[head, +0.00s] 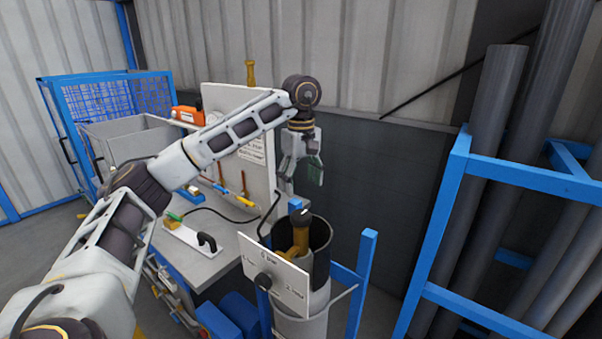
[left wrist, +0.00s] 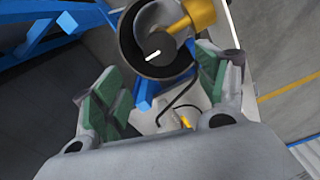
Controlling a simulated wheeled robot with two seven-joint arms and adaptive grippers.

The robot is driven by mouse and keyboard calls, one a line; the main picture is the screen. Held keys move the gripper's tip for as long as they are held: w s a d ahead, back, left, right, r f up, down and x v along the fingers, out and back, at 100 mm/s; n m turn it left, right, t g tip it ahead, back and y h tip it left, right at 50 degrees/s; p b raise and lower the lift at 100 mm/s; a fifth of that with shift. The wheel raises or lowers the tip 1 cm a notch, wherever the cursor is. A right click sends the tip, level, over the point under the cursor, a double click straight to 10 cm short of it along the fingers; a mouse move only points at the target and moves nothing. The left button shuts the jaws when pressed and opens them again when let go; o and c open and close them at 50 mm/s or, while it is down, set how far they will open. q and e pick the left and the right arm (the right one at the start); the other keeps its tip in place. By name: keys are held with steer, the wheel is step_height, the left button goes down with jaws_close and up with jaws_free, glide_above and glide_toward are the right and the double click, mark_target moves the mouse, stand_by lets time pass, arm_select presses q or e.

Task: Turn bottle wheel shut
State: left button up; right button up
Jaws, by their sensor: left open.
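The bottle (head: 305,325) is a light grey cylinder standing upright at the lower middle of the head view. A dark open shell (head: 320,236) surrounds its brass valve (head: 301,238). The dark bottle wheel (head: 300,214) sits on top of the valve. In the left wrist view the wheel (left wrist: 158,46) is a dark disc with a white mark, inside the shell's ring (left wrist: 127,50), with the brass valve (left wrist: 193,14) beside it. My left gripper (head: 302,170) hangs above the wheel, pointing down, open and empty. Its green-padded fingers (left wrist: 158,88) are apart and not touching the wheel. My right gripper is not in view.
A white sign plate (head: 275,272) stands in front of the bottle. A workbench (head: 215,262) with an upright tool panel (head: 240,105) is to the left. A blue rack (head: 440,225) with grey pipes (head: 490,110) stands on the right. Blue posts (head: 362,265) flank the bottle.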

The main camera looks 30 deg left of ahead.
arm_select(q)
steer(key=shift+r, duration=1.2)
